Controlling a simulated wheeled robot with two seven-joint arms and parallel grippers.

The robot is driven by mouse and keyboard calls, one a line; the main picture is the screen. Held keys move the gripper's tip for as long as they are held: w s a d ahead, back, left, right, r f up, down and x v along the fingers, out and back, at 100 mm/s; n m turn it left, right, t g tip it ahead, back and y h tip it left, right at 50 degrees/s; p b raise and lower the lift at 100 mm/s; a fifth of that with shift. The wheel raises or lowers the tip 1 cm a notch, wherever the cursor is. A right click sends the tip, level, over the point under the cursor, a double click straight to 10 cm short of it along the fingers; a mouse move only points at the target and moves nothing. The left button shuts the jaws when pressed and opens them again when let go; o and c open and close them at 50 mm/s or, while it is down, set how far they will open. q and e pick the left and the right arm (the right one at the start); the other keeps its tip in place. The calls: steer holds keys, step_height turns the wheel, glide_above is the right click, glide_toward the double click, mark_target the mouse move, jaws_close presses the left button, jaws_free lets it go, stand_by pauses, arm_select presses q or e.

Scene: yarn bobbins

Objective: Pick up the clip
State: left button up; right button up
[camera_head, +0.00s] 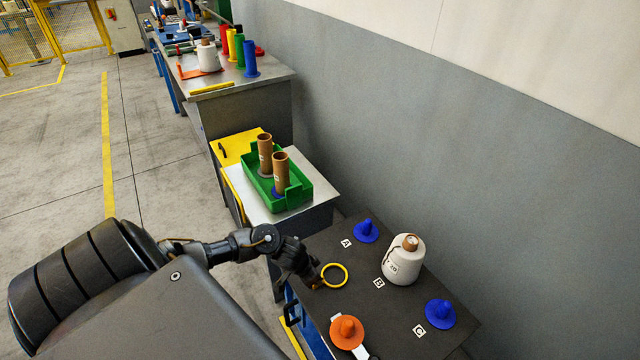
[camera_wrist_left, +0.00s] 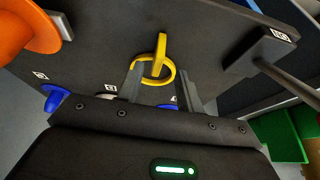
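A yellow ring-shaped piece, which looks like the clip (camera_head: 334,275), is at the left part of the dark table. In the left wrist view the yellow clip (camera_wrist_left: 160,68) shows as a ring with a straight bar, lying across the space between my fingers. My left gripper (camera_head: 314,277) is right beside the ring, at its left. In the left wrist view my left gripper (camera_wrist_left: 160,88) has its two fingers apart, one on each side of the clip. I cannot tell whether the fingers touch it. My right gripper is not in view.
The dark table (camera_head: 400,330) has blue pegs (camera_head: 366,231) (camera_head: 440,314), a white yarn bobbin (camera_head: 403,260) and an orange peg (camera_head: 347,332) near the ring. A green tray (camera_head: 296,201) with brown tubes stands behind. A grey wall closes off the right side.

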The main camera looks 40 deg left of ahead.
arm_select(q)
steer(key=x, duration=0.5)
steer(key=shift+d, duration=0.1)
steer(key=shift+f, duration=0.1)
steer(key=shift+c, duration=1)
steer(key=c, duration=0.5)
jaws_close()
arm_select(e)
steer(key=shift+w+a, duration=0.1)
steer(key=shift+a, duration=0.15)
